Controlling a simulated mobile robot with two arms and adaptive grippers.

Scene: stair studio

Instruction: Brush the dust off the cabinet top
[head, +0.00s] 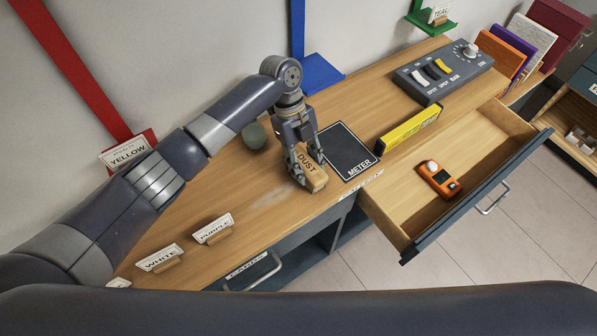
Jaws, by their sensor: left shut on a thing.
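The wooden cabinet top (190,201) runs diagonally across the head view. A pale, faint dust smear (267,196) lies on it, just left of my left gripper. My left gripper (308,170) points down and is shut on a tan block brush (313,182) labelled DUST. The brush is low at the cabinet top near its front edge; I cannot tell whether its underside touches. Its bristles are hidden. My right gripper is not in view.
A black METER mat (345,150) lies right of the brush, with a yellow box (408,129) beyond. A switch panel (443,72) stands farther back. An open drawer (480,150) holds an orange meter (439,179). WHITE (160,258) and PURPLE (213,229) cards stand front left.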

